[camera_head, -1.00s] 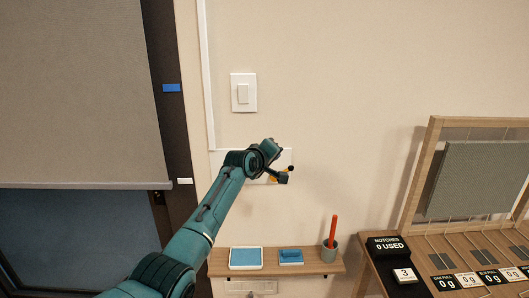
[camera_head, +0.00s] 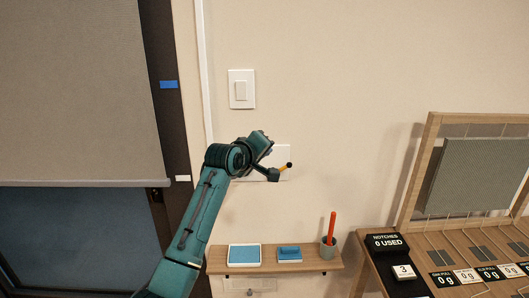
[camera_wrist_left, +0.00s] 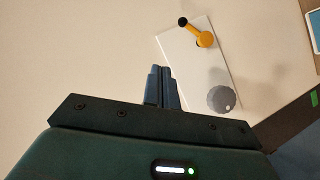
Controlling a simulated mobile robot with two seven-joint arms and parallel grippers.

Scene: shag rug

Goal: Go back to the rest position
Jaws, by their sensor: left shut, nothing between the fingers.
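My left gripper (camera_head: 271,174) is in front of the wall, by the white wall plate (camera_head: 283,151). In the left wrist view its dark fingers (camera_wrist_left: 161,72) are together with nothing between them. The plate carries a yellow lever with a black ball end (camera_head: 285,168). In the left wrist view the lever (camera_wrist_left: 203,38) and a round grey knob (camera_wrist_left: 221,98) show on the plate, apart from the fingers. In the head view my arm hides part of the plate. My right gripper is not in view.
A light switch (camera_head: 241,90) is on the wall above. Below, a wooden shelf (camera_head: 218,262) holds a blue-topped tray (camera_head: 244,256), a blue block (camera_head: 289,253) and a cup (camera_head: 328,248) with a red stick. A wooden rack table (camera_head: 420,262) stands at right, a window blind (camera_head: 75,90) at left.

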